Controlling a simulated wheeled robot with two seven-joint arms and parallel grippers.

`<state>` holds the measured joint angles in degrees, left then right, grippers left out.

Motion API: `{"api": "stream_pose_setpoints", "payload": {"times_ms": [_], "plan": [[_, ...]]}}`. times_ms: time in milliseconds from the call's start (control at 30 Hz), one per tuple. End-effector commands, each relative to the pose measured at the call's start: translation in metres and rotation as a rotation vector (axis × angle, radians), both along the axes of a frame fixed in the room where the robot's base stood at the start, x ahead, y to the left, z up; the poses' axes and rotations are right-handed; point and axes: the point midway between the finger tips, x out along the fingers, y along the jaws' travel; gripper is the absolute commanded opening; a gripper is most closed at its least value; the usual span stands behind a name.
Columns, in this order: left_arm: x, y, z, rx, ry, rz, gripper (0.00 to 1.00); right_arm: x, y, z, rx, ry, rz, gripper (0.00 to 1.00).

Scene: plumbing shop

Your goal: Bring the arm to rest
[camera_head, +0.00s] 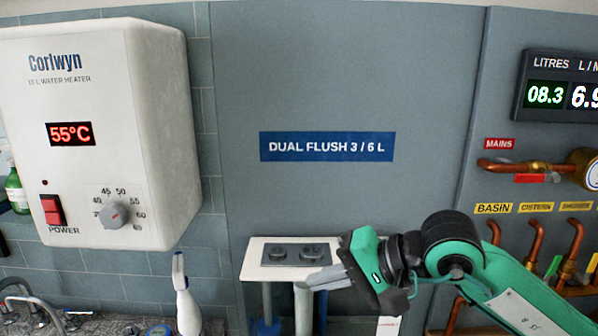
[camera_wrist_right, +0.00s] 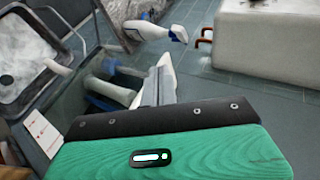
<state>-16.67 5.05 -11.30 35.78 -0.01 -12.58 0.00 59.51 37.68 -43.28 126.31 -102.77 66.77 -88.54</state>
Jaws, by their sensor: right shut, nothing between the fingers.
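My right arm (camera_head: 510,290) comes in from the lower right in the head view, green and black. My right gripper (camera_head: 312,282) is shut and empty. In the right wrist view the gripper's pale fingers (camera_wrist_right: 158,88) show beyond the green gripper body. I cannot tell whether the fingers touch the cistern. My left gripper is not in view.
A white water heater (camera_head: 120,130) reading 55°C hangs at the left, with a red power switch (camera_head: 52,209) and a dial. Copper pipes (camera_head: 535,240) and a display (camera_head: 560,90) are at the right. The grey panel (camera_head: 340,60) is flat.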

Motion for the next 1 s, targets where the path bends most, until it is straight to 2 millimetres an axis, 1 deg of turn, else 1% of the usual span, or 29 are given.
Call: {"api": "stream_pose_setpoints", "payload": {"times_ms": [33, 67, 167, 200, 300, 367, 400, 467, 500, 567, 667, 700, 767, 800, 867, 900, 933, 967, 1000], "plan": [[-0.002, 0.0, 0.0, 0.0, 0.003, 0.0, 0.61, -0.009, 0.01, -0.001, 0.074, 0.058, 0.02, 0.0], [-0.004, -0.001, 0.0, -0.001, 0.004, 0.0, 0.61, -0.015, 0.015, 0.0, 0.122, 0.094, 0.029, 0.0], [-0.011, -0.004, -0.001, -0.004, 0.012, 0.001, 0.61, -0.036, 0.033, 0.008, 0.323, 0.257, 0.064, 0.0], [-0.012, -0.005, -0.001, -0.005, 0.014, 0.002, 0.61, -0.044, 0.039, 0.014, 0.42, 0.339, 0.077, 0.0], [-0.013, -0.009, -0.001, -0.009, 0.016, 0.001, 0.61, -0.061, 0.045, 0.034, 0.682, 0.578, 0.104, 0.0], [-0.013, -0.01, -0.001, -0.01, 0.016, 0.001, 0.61, -0.066, 0.043, 0.046, 0.84, 0.728, 0.111, 0.0], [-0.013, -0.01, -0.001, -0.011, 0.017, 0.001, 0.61, -0.067, 0.039, 0.054, 0.944, 0.832, 0.113, 0.0], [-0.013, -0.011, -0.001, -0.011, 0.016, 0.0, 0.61, -0.065, 0.03, 0.064, 1.098, 0.986, 0.113, 0.0], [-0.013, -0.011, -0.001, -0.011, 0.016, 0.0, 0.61, -0.061, 0.021, 0.069, 1.203, 1.089, 0.11, 0.0], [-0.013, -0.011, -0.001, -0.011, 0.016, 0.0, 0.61, -0.052, 0.006, 0.073, 1.36, 1.248, 0.103, 0.0], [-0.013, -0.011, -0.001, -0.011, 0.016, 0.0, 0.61, -0.034, -0.024, 0.069, 1.622, 1.508, 0.081, 0.0], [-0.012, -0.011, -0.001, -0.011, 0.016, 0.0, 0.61, -0.025, -0.038, 0.063, 1.73, 1.611, 0.069, 0.0], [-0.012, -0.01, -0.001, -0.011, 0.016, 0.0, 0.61, -0.012, -0.059, 0.049, 1.891, 1.761, 0.048, 0.0], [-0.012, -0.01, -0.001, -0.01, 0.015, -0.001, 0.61, -0.004, -0.073, 0.037, 2.003, 1.858, 0.033, 0.0], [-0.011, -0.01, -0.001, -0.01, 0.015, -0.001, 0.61, 0.007, -0.094, 0.013, 2.172, 1.998, 0.004, 0.0], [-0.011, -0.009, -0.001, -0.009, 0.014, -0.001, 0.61, 0.013, -0.107, -0.006, 2.289, 2.086, -0.018, 0.0], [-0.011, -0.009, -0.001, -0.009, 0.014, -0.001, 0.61, 0.016, -0.117, -0.021, -2.284, -2.061, 0.035, 0.0], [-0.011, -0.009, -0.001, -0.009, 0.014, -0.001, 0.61, 0.018, -0.127, -0.038, -2.213, -1.977, 0.049, 0.0], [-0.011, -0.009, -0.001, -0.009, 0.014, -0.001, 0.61, 0.019, -0.139, -0.062, -2.122, -1.863, 0.067, 0.0]]}}
